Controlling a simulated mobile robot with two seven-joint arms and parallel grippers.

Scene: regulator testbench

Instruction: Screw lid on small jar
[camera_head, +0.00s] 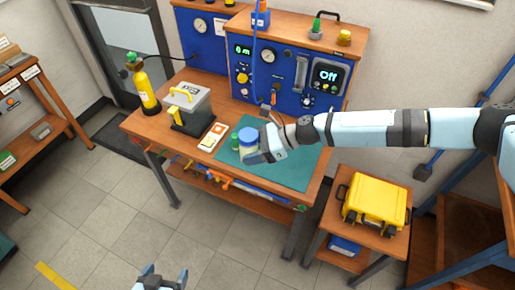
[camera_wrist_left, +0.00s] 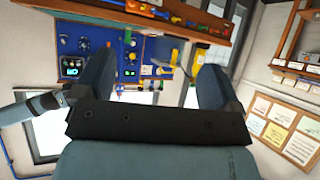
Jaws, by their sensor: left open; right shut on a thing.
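A small jar (camera_head: 249,148) with a blue upper band and a pale yellowish lower part is on the green mat (camera_head: 291,171) of the workbench. My right gripper (camera_head: 256,152) is shut on the jar from its right side and partly covers it. I cannot tell at this size whether the blue part is a lid or how it sits. A small green object (camera_head: 235,139) stands just left of the jar. My left gripper (camera_head: 163,282) is open and empty at the bottom edge, well away from the bench. Its two fingers also show in the left wrist view (camera_wrist_left: 155,85).
A grey box with a yellow handle (camera_head: 190,108) and a yellow gas bottle (camera_head: 146,92) stand on the bench's left side. A blue instrument panel (camera_head: 285,75) rises behind the mat. A yellow case (camera_head: 376,205) sits on a side table. Open floor lies in front.

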